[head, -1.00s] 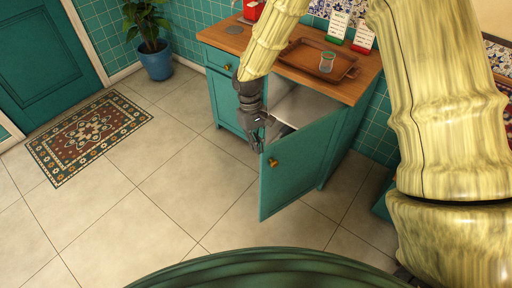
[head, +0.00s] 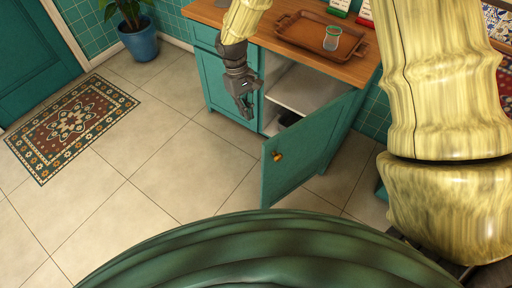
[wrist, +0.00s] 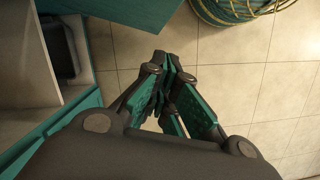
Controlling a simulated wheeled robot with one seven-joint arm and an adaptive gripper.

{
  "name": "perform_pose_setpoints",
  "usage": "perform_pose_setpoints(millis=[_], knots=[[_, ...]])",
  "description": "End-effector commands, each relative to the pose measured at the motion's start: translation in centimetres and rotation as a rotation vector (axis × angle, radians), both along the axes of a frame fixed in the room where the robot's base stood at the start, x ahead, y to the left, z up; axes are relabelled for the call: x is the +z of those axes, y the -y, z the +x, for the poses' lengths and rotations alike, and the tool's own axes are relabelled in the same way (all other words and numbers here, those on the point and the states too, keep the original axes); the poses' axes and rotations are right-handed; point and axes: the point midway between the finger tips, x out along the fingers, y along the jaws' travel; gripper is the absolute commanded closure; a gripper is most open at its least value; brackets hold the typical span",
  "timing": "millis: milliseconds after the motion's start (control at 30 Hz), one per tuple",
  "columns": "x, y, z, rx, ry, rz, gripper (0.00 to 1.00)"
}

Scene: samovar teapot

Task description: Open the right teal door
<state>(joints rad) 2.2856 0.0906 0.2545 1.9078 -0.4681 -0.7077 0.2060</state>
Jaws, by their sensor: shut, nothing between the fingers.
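The right teal door (head: 308,148) of the cabinet stands swung well open, its round brass knob (head: 277,156) on the face turned toward me. In the wrist view the door (wrist: 125,8) runs along the top edge. My gripper (head: 247,114) is shut and empty, left of the door's free edge, in front of the cabinet opening and apart from the door. Its closed fingertips (wrist: 168,60) point over the floor in the wrist view. The cabinet's pale inside with a shelf (head: 298,92) shows behind the door. The knob is hidden in the wrist view.
A dark object (wrist: 58,45) sits inside the cabinet. The wooden top (head: 262,33) carries a tray (head: 295,38) and a glass (head: 332,38). A left teal door (head: 222,88) is shut. A rug (head: 72,125) and potted plant (head: 138,35) stand left; the tiled floor between is clear.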

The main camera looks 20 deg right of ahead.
Motion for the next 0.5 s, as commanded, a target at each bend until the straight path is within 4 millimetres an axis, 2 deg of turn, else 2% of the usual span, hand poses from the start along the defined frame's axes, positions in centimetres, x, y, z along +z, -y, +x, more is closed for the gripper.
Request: perform_pose_setpoints(millis=[33, 200, 500], knots=[[-1.3, 0.1, 0.0, -0.001, 0.000, 0.000, 1.00], [-3.4, 0.1, 0.0, -0.001, 0.000, 0.000, 1.00], [-4.7, 0.0, -0.2, 0.000, -0.001, 0.000, 1.00]])
